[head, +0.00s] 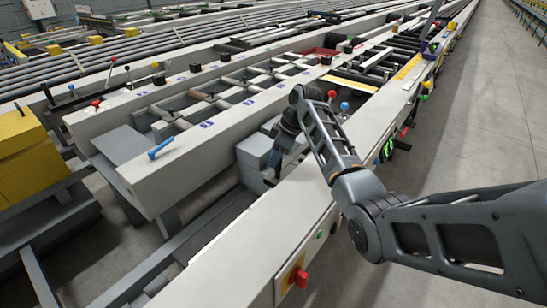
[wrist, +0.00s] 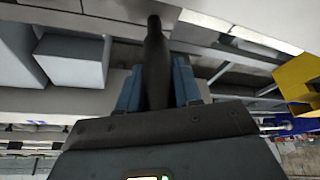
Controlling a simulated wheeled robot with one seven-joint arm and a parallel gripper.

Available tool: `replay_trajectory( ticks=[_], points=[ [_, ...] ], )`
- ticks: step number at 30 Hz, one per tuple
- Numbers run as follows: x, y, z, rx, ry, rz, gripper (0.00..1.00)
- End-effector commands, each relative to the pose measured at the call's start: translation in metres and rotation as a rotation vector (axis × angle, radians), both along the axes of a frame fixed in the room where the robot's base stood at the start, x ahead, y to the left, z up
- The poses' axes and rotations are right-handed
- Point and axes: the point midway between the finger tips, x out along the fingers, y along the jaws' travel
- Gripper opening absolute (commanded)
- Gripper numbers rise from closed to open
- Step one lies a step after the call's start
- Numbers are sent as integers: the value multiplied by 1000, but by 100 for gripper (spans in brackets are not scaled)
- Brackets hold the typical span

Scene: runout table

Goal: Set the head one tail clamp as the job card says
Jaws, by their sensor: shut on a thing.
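My gripper (head: 274,172) points down beside a grey block (head: 255,152) between the long pale beams. In the wrist view its two blue fingers (wrist: 158,88) are shut on a dark, upright handle (wrist: 154,48). The handle's top sticks out past the fingertips; its lower part is hidden by the gripper body. Grey blocks (wrist: 75,60) stand to the left of it in the wrist view. I cannot tell from these frames which clamp the handle belongs to. No job card can be read.
A blue-handled lever (head: 160,149) lies on the left beam. A red knob on a yellow plate (head: 290,277) is on the near beam's side. A yellow box (head: 22,155) stands at left. The aisle floor (head: 490,120) is clear.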

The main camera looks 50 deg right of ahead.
Motion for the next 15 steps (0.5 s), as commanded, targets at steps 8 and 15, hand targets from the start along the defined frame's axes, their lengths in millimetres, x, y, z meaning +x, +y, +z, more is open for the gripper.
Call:
replay_trajectory(
  ticks=[8,15],
  points=[
    [-1,0,-1,0,1,-1,47],
    [0,0,0,0,1,-1,55]
  ],
)
